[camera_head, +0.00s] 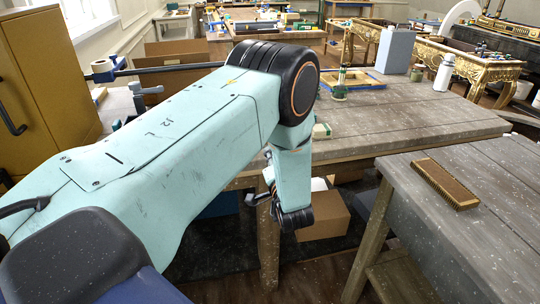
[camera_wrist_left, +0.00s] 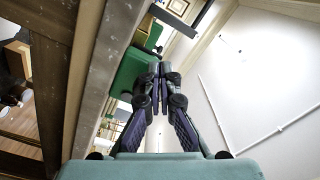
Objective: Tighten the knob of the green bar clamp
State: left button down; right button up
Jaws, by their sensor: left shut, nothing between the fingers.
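My left gripper (camera_wrist_left: 160,75) is shut and empty in the wrist view, its two fingertips together. In that view a green body (camera_wrist_left: 133,78) lies just left of and behind the fingertips, beside a dark bar (camera_wrist_left: 187,20). It may be the green bar clamp, but I cannot tell surely, and no knob is clearly visible. In the head view my teal left arm hides much of the bench; the fingers are too hidden to read there. A small green-edged piece (camera_head: 321,131) shows at the bench edge beside the arm. My right gripper is not visible.
A blue clamp-like tool (camera_head: 104,70) with a dark bar stands at left by a yellow cabinet (camera_head: 48,75). The wooden bench (camera_head: 420,120) carries a green upright object (camera_head: 340,86) and a blue-grey box (camera_head: 395,50). A brush (camera_head: 444,184) lies on the right table; that tabletop is otherwise largely clear.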

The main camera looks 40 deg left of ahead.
pick_arm(q)
jog(key=shift+r, duration=0.1)
jog(key=p+v, duration=0.2)
jog(key=v, duration=0.4)
jog(key=shift+s, duration=0.25)
dwell(0.4)
jog(key=shift+a, duration=0.2)
